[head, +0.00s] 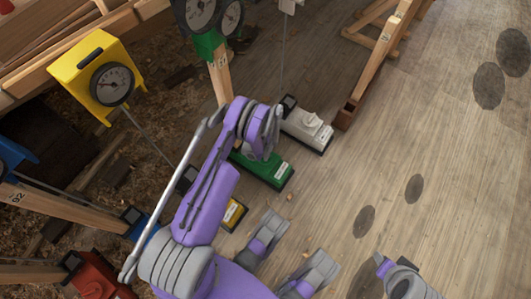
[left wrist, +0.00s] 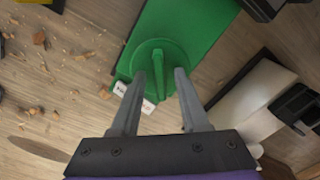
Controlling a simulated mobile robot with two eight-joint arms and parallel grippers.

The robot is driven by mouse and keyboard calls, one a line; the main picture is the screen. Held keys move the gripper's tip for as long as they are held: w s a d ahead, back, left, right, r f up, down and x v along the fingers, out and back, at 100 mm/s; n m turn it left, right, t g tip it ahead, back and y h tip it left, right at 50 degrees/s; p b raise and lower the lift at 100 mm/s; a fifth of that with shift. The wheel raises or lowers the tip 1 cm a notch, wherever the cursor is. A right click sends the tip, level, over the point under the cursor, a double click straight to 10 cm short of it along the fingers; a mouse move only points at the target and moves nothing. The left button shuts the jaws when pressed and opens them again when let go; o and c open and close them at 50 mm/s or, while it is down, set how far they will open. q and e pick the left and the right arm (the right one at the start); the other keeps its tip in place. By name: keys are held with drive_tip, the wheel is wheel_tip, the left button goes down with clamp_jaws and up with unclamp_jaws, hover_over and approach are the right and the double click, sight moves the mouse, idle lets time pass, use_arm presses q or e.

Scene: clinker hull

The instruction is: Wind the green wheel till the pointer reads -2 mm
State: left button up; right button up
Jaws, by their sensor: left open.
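The green wheel (left wrist: 158,56) is a round disc with a raised bar across it, on a green block (left wrist: 190,25) in the left wrist view. My left gripper (left wrist: 160,76) is open, its fingers on either side of the bar; I cannot tell whether they touch it. In the head view the green block (head: 275,172) lies on the floor, partly under my left arm, which hides the wheel and fingertips. A green-bodied gauge (head: 205,45) with dark-rimmed dials (head: 197,12) stands above on a wooden post; its pointer is too small to read.
A white block (head: 307,128) lies right of the green one, a small yellow block (head: 232,214) below it. A yellow gauge (head: 97,75) is at upper left, blue and red (head: 95,280) units at lower left. Floor at right (head: 440,140) is mostly clear.

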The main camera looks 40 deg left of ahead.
use_arm(q)
clamp_jaws()
drive_tip(key=shift+m, duration=0.3)
drive_tip(key=shift+m+p, duration=0.4)
drive_tip(key=shift+m, duration=2.4)
unclamp_jaws()
